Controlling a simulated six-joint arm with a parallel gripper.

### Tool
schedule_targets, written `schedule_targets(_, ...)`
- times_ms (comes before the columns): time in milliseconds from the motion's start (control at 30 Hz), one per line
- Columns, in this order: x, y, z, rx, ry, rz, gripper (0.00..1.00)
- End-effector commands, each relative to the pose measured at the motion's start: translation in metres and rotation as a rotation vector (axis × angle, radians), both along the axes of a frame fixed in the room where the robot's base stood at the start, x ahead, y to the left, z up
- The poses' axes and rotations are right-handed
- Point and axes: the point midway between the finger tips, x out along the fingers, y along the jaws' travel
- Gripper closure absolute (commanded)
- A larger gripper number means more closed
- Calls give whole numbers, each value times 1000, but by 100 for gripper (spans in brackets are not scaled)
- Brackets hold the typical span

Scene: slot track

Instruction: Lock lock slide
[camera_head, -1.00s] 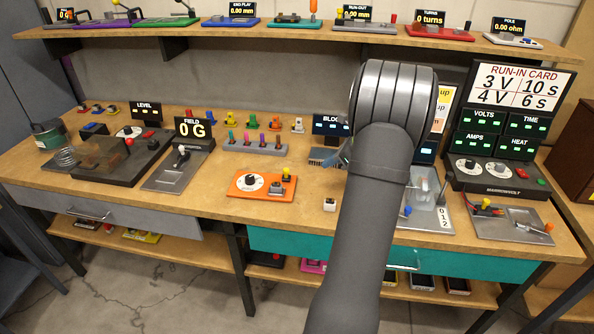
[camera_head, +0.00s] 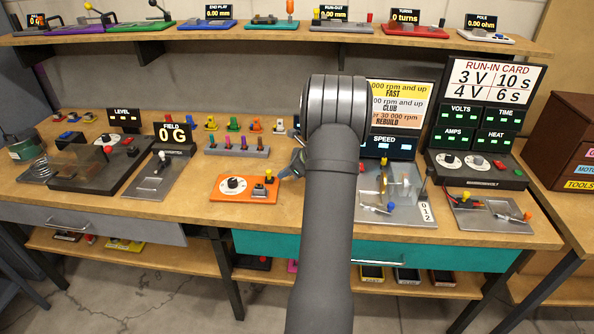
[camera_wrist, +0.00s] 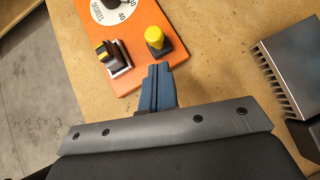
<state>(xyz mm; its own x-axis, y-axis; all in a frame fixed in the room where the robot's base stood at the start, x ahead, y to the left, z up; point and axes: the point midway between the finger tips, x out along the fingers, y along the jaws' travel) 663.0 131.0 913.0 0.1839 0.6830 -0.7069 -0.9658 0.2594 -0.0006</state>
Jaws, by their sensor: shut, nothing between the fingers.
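The orange board (camera_head: 225,193) lies near the front of the bench, and fills the top of the wrist view (camera_wrist: 130,75). It carries a white dial (camera_head: 233,184), a small dark slide-like block (camera_head: 260,191) and a yellow-topped knob on a dark base (camera_head: 269,175). In the wrist view the yellow knob (camera_wrist: 155,37) stands upright just beyond my fingertips, and the block (camera_wrist: 115,58) sits to its left. My gripper (camera_wrist: 158,70) is shut and empty, its blue fingers close to the knob's dark base; contact is unclear. Which part is the lock slide is unclear.
A finned metal block (camera_wrist: 290,65) stands on the bench to the right. A holder with several coloured tools (camera_head: 237,150) is behind the board. A grey fixture with levers (camera_head: 400,205) is right of my arm. Bare bench lies left of the board.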

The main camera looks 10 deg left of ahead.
Motion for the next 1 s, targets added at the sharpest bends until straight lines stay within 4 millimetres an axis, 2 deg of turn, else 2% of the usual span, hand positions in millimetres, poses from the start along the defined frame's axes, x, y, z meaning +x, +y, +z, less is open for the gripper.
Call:
schedule_targets(200,5,18,0,-1,0,0,100)
schedule_targets(600,5,20,0,0,1,-1,100)
schedule_targets(833,4,48,0,0,0,1,100)
schedule_targets(1000,4,50,0,0,1,-1,100)
